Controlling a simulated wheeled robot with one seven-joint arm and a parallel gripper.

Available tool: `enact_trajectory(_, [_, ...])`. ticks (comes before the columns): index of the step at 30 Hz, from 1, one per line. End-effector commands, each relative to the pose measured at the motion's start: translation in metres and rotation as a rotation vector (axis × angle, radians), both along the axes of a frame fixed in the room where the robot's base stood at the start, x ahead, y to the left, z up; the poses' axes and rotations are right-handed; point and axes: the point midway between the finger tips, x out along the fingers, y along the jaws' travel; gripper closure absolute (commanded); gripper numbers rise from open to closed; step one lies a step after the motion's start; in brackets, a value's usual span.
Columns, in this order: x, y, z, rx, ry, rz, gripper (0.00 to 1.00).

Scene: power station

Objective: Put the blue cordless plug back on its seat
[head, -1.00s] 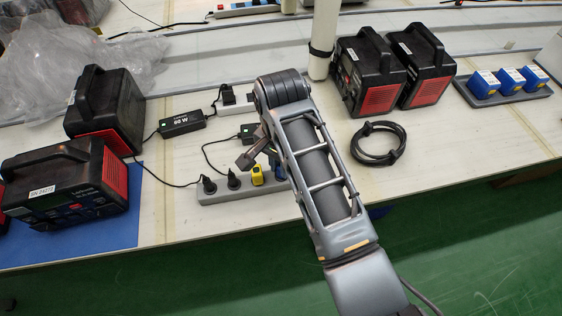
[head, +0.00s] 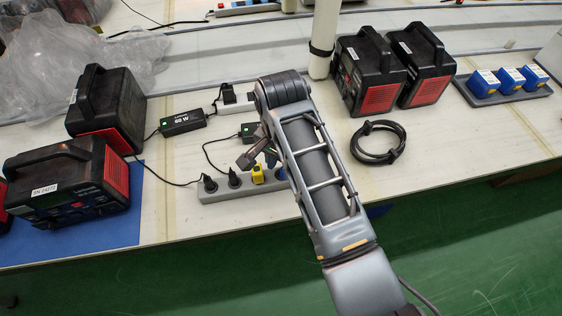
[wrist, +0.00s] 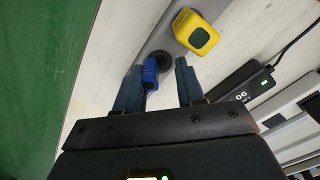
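The blue cordless plug (wrist: 151,72) is between my gripper's fingers in the wrist view, close to the left finger, with a clear gap to the right one. My gripper (wrist: 158,82) is open around it. The plug overlaps a dark round seat (wrist: 162,60) on the grey strip; I cannot tell whether it sits in it. In the head view the blue plug (head: 280,173) shows small beside my arm, at the right of the grey strip (head: 215,197). My gripper (head: 259,158) is partly hidden by my arm there.
A yellow plug (head: 257,174) stands beside the blue one, with black plugs (head: 233,179) further left. A 60 W adapter (head: 183,122) lies behind. A black cable coil (head: 378,142) lies right of my arm. Three blue units (head: 510,78) stand on a tray at right.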

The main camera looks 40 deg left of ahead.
Motion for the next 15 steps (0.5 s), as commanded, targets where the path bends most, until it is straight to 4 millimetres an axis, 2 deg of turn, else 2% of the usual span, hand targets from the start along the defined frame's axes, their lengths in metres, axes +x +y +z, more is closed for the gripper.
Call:
enact_trajectory(3, [0.000, 0.000, 0.000, 0.000, 0.000, 0.000, 0.52])
enact_trajectory(10, [0.000, 0.000, 0.001, 0.000, 0.000, 0.000, 0.52])
enact_trajectory(15, [0.001, 0.001, 0.017, 0.002, -0.002, 0.000, 0.52])
